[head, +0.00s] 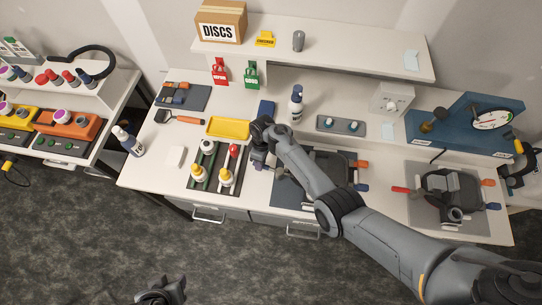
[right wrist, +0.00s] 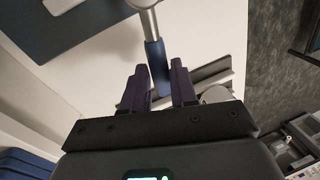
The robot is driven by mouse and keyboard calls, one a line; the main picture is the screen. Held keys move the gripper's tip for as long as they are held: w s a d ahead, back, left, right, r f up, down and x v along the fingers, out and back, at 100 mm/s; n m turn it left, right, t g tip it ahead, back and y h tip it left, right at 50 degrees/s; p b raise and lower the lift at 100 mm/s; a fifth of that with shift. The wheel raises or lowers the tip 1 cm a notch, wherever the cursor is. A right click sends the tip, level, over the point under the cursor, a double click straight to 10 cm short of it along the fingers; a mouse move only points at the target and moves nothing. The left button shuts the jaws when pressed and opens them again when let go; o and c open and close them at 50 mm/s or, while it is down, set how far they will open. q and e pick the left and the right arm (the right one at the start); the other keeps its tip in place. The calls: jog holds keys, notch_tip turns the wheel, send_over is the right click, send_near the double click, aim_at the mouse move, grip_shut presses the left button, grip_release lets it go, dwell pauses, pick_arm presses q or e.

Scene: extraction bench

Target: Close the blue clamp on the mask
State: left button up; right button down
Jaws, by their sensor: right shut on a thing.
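A dark mask (head: 328,172) lies on a dark mat in the head view, partly hidden behind my right arm. A blue handle (head: 362,187) and an orange handle (head: 361,164) stick out on its right side; I cannot tell whether the blue one is open or closed. My right gripper (head: 259,160) is left of this mask, beside the bottle tray. In the right wrist view, my right gripper (right wrist: 160,90) is shut on a blue-handled piece (right wrist: 158,68) with a pale metal shaft. My left gripper (head: 163,291) is at the bottom edge, its fingers unclear.
A second dark mask (head: 452,187) with blue and orange handles lies on a grey mat (head: 418,217) at the right. A tray (head: 193,184) with bottles and a yellow tray (head: 228,128) are left of my right gripper. A shelf (head: 330,54) runs above the bench.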

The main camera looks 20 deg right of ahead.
jog(key=shift+s+a+n+p, duration=0.4)
jog(key=shift+s+a+n, duration=0.15)
jog(key=shift+n, duration=0.45)
jog(key=shift+s, duration=0.1)
jog(key=shift+a+n, duration=0.1)
jog(key=shift+n, duration=0.2)
jog(key=c, duration=0.9)
grip_release()
jog(key=shift+r, duration=0.65)
notch_tip(320, 180, up, 9)
jog(key=w+d+p, duration=0.1)
jog(key=shift+w+r, duration=0.15)
jog(key=shift+w, duration=0.25)
jog(key=shift+d, duration=0.1)
